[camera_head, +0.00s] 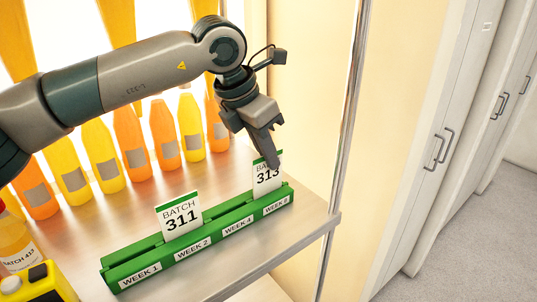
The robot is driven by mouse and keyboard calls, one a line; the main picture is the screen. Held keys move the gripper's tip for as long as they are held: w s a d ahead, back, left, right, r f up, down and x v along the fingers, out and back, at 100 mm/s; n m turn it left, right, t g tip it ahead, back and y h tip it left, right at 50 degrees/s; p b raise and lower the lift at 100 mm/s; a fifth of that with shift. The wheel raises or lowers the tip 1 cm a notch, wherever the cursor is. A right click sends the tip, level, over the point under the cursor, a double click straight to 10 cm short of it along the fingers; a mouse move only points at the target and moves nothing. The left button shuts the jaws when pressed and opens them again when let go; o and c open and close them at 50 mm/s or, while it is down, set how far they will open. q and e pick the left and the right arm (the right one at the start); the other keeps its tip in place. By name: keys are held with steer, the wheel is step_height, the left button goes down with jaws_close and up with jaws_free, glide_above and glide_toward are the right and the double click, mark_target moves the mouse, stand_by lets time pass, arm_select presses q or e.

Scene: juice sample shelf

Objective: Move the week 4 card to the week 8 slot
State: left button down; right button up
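A green card rack (118,272) stands on the shelf, its front labelled WEEK 1, WEEK 2, WEEK 4 and WEEK 8 from left to right. The white BATCH 313 card (267,181) with a green top strip stands upright at the rack's right end, behind the WEEK 8 label (276,205). The space behind the WEEK 4 label (237,226) shows no card. My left gripper (274,160) points down from above with its fingers shut on the top of the BATCH 313 card, covering part of it. The BATCH 311 card (181,216) stands behind the WEEK 2 label. My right gripper is not in view.
Several orange and yellow bottles (133,145) line the shelf behind the rack. A bottle labelled BATCH 417 (18,250) and a yellow and black object (38,285) are at the lower left. The metal shelf (310,215) ends just right of the rack, near a glass edge.

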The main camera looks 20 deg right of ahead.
arm_select(q)
steer(key=shift+f+b, duration=0.45)
steer(key=c, duration=1.9)
jaws_free()
steer(key=shift+c, duration=0.2)
steer(key=shift+r, duration=0.1)
steer(key=shift+a+r+b, duration=0.25)
steer(key=shift+r+b, duration=0.05)
steer(key=shift+r, duration=0.25)
steer(key=b+v, duration=0.3)
steer(key=v, duration=0.7)
steer(key=shift+s+r, duration=0.15)
steer(key=shift+r, duration=0.2)
